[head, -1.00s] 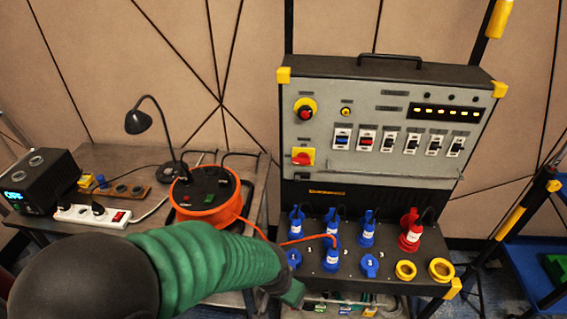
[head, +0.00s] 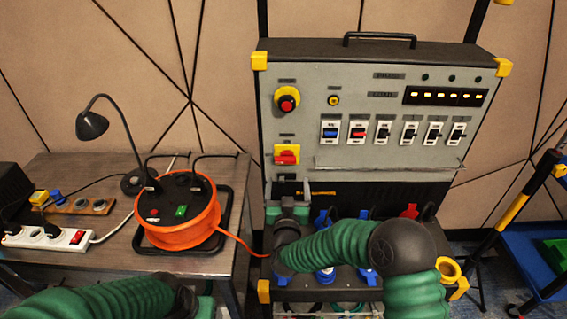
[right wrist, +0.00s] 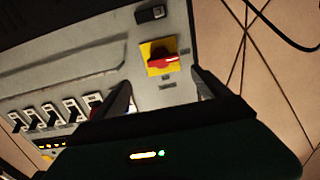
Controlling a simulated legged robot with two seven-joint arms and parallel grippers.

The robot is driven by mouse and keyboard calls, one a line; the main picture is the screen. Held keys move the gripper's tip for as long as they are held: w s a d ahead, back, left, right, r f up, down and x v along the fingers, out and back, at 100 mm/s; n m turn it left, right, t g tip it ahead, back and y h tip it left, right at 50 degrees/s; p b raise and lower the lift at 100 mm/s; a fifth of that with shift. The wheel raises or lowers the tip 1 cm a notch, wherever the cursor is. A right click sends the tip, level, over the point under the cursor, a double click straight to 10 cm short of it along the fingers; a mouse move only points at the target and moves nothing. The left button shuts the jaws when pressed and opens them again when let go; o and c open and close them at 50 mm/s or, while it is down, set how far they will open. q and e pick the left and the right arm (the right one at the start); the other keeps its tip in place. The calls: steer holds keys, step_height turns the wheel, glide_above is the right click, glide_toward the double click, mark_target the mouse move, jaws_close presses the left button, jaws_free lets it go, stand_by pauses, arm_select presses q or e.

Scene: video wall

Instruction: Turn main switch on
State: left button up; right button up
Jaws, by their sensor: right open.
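The main switch (head: 287,155) is a red rotary handle on a yellow plate, low on the left of the grey panel. Its handle looks roughly horizontal. In the right wrist view the switch (right wrist: 162,58) sits between and beyond my two spread fingers. My right gripper (head: 289,190) is just below the switch, in front of the panel's lower left. It is open and empty, also in the right wrist view (right wrist: 163,88), and apart from the switch. My left arm shows at the bottom left; its fingers are out of the picture.
A red emergency button (head: 287,100) is above the switch. Several breakers (head: 383,132) line the panel to the right, above a ledge. Blue plugs (head: 325,275) stand below, partly hidden by my right arm. An orange cable reel (head: 180,215) is on the table at left.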

mark_target(285, 162)
steer(key=w, duration=0.3)
steer(key=w+a, duration=0.1)
steer(key=w, duration=0.5)
steer(key=shift+w+a, duration=0.2)
steer(key=shift+w+d, duration=0.2)
steer(key=shift+w, duration=0.1)
steer(key=shift+w+d, duration=0.15)
steer(key=shift+d, duration=0.15)
steer(key=shift+a, duration=0.35)
steer(key=c, duration=0.9)
steer(key=shift+d, duration=0.15)
steer(key=c, duration=0.5)
